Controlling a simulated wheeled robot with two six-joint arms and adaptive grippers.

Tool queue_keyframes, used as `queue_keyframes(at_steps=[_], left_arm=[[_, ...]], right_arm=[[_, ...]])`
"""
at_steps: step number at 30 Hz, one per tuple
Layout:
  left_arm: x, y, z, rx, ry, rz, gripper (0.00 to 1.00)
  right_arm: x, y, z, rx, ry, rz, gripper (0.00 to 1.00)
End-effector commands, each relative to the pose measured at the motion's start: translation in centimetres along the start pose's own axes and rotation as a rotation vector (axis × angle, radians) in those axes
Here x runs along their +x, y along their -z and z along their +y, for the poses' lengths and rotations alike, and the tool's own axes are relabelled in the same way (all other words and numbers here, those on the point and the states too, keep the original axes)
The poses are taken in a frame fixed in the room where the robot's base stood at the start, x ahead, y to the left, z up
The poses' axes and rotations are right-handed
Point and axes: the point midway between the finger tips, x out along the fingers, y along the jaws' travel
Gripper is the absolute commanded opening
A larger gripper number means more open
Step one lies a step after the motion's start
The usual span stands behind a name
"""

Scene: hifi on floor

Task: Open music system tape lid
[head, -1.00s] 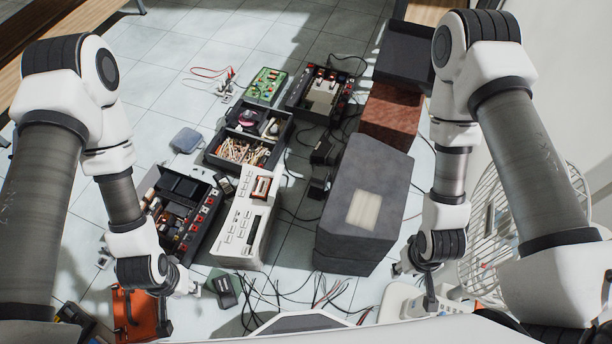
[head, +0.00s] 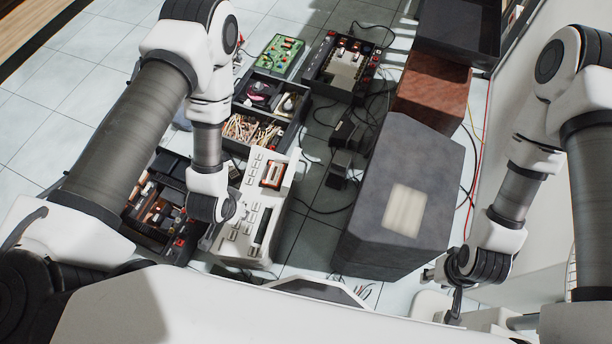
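The music system (head: 264,215) is a long cream-white unit on the floor at centre left, with keys and a dark slot on its face. An orange-framed tape window (head: 272,173) shows at its far end; I cannot tell whether its lid is open. My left gripper (head: 207,238) is at the music system's near left side, largely hidden behind my wrist. I cannot tell whether it touches the unit or how its fingers stand. My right gripper (head: 440,292) is open and empty, low at the right, well apart from the music system.
A large grey box (head: 430,155) stands right of the music system, with a brown box (head: 432,85) behind it. An open parts case (head: 265,110) lies beyond the unit, and a black case (head: 160,205) lies left. Loose cables cross the floor between. Bare tiles show at far left.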

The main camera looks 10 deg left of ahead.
Motion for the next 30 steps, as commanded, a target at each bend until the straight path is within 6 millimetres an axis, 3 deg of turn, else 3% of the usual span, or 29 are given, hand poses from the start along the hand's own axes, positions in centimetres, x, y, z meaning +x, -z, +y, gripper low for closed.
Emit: queue_keyframes(at_steps=[1,8,12,15,18,21,25,30], left_arm=[[2.9,0.4,0.2,0.051,0.013,0.045,0.35],[12.9,5.2,1.6,0.391,0.139,0.349,0.35],[20.3,8.9,3.9,0.67,0.334,0.596,0.35],[24.2,10.9,6.2,0.849,0.533,0.755,0.35],[26.6,12.1,7.5,0.971,0.753,0.824,0.35],[27.7,12.7,8.3,1.043,0.929,0.838,0.35],[27.7,13.2,8.6,1.081,1.04,0.834,0.35],[28.0,15.0,8.1,1.085,1.054,0.833,0.35]], right_arm=[[2.0,0.0,0.0,0.0,0.0,0.0,0.4],[8.3,0.1,0.1,0.0,0.0,0.001,0.4],[14.4,0.0,0.1,0.0,0.0,0.001,0.4],[18.6,0.0,0.1,0.0,0.0,0.0,0.4],[22.1,0.0,0.2,0.0,0.0,0.0,0.4],[24.1,0.0,0.2,0.0,0.0,0.0,0.4],[24.7,0.1,0.2,0.0,0.0,0.001,0.4],[25.1,0.1,0.2,0.0,0.0,0.001,0.4]])
